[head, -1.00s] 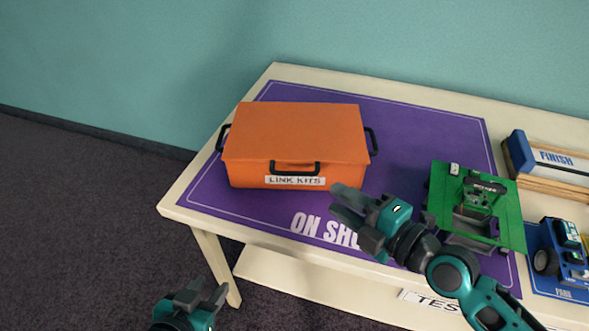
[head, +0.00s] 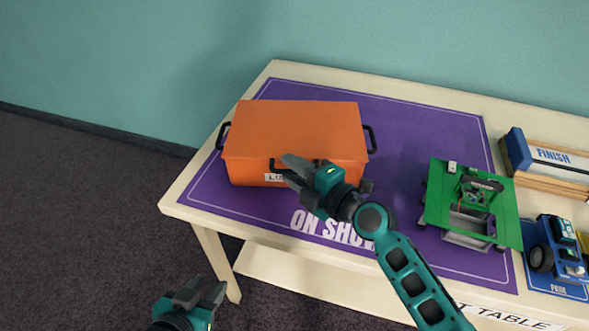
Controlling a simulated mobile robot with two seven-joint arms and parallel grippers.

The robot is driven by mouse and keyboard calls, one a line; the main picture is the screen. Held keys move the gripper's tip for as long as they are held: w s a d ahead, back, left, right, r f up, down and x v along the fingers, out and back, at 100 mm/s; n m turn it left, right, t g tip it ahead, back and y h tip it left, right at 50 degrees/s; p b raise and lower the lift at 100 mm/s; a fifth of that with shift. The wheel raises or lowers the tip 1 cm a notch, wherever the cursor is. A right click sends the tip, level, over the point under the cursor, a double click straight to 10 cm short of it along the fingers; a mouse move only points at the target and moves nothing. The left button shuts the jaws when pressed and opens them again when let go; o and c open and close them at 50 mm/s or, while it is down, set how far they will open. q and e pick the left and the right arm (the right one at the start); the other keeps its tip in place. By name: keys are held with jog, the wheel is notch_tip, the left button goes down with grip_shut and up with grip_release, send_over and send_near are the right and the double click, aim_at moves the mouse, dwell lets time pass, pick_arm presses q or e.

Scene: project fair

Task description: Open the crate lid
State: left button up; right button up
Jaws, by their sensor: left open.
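An orange crate (head: 250,172) stands on the purple mat at the left of the table. Its orange lid (head: 298,128) is shut. A dark handle (head: 273,165) on the front shows only at its left end, and the white label below it is mostly hidden by my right gripper. My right gripper (head: 290,170) is at the crate's front by the handle. Its fingers overlap the handle in the picture; I cannot tell whether they touch it or how far apart they are. My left gripper (head: 202,292) is open and empty, low in front of the table's left end.
The purple mat (head: 425,130) is bare behind and right of the crate. A green machine model (head: 435,205), a blue vehicle (head: 560,250) and a FINISH block (head: 550,158) stand to the right. The table's (head: 190,200) left edge is close to the crate.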

grip_shut()
jog(key=shift+f, duration=0.1)
dwell(0.5)
